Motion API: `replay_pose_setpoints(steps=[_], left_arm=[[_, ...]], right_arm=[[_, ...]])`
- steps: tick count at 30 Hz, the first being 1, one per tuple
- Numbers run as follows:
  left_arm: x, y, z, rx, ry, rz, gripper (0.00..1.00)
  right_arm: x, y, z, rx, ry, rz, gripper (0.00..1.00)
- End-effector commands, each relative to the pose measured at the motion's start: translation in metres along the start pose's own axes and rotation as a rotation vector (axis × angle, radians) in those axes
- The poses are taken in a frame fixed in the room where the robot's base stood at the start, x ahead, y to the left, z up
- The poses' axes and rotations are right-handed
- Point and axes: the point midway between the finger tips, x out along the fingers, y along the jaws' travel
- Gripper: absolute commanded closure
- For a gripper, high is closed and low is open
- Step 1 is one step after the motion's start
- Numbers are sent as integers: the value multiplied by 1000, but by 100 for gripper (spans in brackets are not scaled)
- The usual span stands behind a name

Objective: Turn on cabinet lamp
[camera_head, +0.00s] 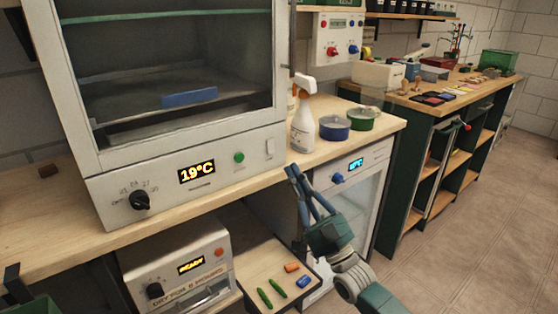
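The grey cabinet (103,192) with a large glass front stands on the wooden bench. Its inside is dark, with a blue object (189,97) on a shelf. Its front panel has a black dial (139,201), a display (197,173) reading 19°C, a green button (239,157) and a pale rocker switch (270,148) at the right end. My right gripper (293,171) is in front of the bench edge, below and a little right of the switch, apart from it. Its fingers come together at the tips and hold nothing visible. My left gripper is not in view.
A white spray bottle (302,122), a blue tin (334,128) and a green tin (364,119) stand right of the cabinet. Below are a glass-door unit (352,172), a smaller appliance (180,264) and a low shelf (252,265) with small coloured pieces. Open floor lies right.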

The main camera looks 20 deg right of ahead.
Motion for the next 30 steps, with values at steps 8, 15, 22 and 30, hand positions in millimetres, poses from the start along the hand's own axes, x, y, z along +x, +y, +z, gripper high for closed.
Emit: replay_pose_setpoints(steps=[8, 15, 22, 30], left_arm=[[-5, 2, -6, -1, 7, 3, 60], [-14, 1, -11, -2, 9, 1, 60], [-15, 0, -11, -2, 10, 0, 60], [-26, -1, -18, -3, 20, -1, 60]], right_arm=[[44, 0, 18, 0, -1, 0, 100], [54, 0, 29, 0, -1, 0, 100], [55, 0, 29, 0, -1, 0, 100], [57, 0, 36, 1, 0, 1, 100]])
